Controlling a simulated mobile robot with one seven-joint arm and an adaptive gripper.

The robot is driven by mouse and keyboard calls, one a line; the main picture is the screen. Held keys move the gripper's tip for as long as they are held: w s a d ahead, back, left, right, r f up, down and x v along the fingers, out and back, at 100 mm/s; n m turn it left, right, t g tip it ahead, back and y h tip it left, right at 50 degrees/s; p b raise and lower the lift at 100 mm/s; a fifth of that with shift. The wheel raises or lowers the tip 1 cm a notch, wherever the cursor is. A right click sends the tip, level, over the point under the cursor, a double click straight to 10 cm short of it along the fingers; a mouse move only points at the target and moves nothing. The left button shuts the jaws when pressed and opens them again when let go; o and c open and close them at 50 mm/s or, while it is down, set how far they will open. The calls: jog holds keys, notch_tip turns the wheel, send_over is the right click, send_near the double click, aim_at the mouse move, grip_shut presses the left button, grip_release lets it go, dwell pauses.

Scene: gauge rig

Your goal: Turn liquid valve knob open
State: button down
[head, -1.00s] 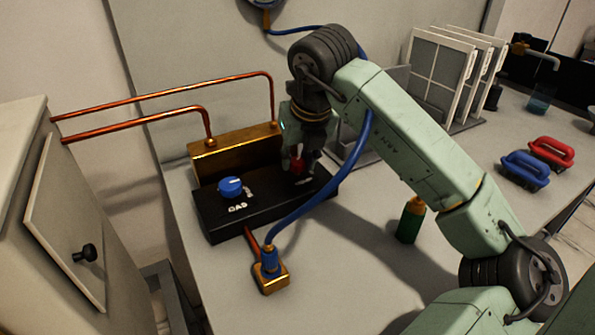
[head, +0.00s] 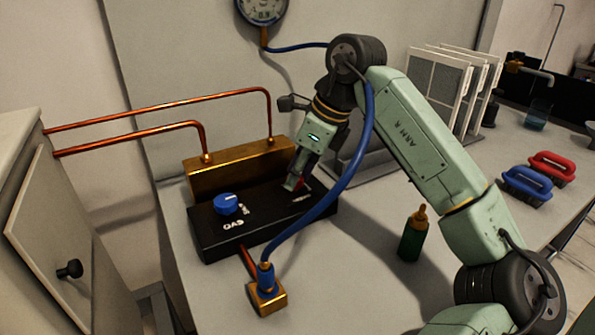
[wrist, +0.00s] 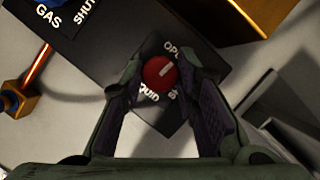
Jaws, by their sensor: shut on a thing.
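The red liquid valve knob (wrist: 159,73) is on the black panel, with "OPEN" above it and "SHUT" at its lower right in the wrist view. Its white mark points to the upper right. My gripper (head: 296,184) is tilted over the right end of the black valve box (head: 268,228). Its fingers sit on either side of the red knob and are shut on it. In the head view the fingers mostly hide the knob. The blue gas knob (head: 226,204) is on the left of the same box.
A brass block with copper pipes (head: 240,168) stands behind the box. A blue hose (head: 325,209) arcs beside my arm to a brass fitting (head: 267,296). A green bottle (head: 411,238) stands to the right. Bare table lies in front.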

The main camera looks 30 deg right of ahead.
jog(key=shift+n+g, duration=0.3)
jog(key=shift+n, duration=0.4)
jog(key=c, duration=1.2)
grip_release()
jog(key=shift+c, duration=0.2)
jog(key=shift+r, duration=0.1)
jog(key=v, duration=1.1)
jog(key=shift+d+r, duration=0.25)
jog(key=shift+r, duration=0.05)
jog(key=shift+s, duration=0.2)
